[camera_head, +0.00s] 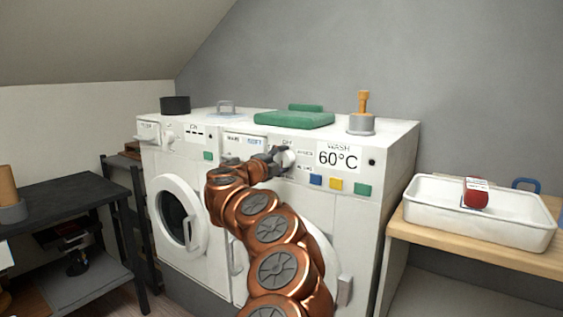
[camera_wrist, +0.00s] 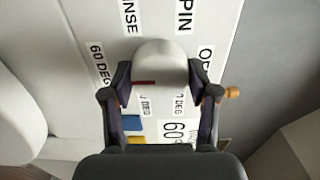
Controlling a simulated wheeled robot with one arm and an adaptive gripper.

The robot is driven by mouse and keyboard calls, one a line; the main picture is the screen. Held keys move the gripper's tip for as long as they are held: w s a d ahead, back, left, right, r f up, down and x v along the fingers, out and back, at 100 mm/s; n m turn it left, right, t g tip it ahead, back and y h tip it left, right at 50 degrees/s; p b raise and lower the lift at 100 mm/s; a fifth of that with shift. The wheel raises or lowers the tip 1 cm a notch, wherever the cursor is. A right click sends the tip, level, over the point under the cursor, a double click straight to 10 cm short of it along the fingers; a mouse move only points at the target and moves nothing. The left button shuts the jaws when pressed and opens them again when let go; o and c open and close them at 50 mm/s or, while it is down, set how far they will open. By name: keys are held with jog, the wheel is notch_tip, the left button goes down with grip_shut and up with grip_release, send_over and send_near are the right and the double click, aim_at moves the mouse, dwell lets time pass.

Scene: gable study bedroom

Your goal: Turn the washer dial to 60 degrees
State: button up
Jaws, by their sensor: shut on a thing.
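The washer (camera_head: 372,210) is the right one of two white machines. Its display (camera_head: 339,156) reads WASH 60°C. The pale dial (camera_head: 289,158) is on its front panel, left of the display. My gripper (camera_head: 277,160) is shut on the dial. In the wrist view the rounded dial (camera_wrist: 160,62) sits between both fingers (camera_wrist: 160,80), and a red mark lies on its lower left part. A "60 DEG" label (camera_wrist: 98,62) is left of and a little above that mark. RINSE, SPIN and partly hidden labels surround the dial.
Blue, yellow and green buttons (camera_head: 336,184) are below the display. A green folded item (camera_head: 294,119) and a grey pot with an orange handle (camera_head: 361,123) stand on top. A wooden bench (camera_head: 470,243) with a white tray (camera_head: 425,205) is at right, a dark table (camera_head: 70,190) at left.

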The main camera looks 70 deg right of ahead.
jog(key=o, duration=1.2)
jog(key=shift+v, duration=6)
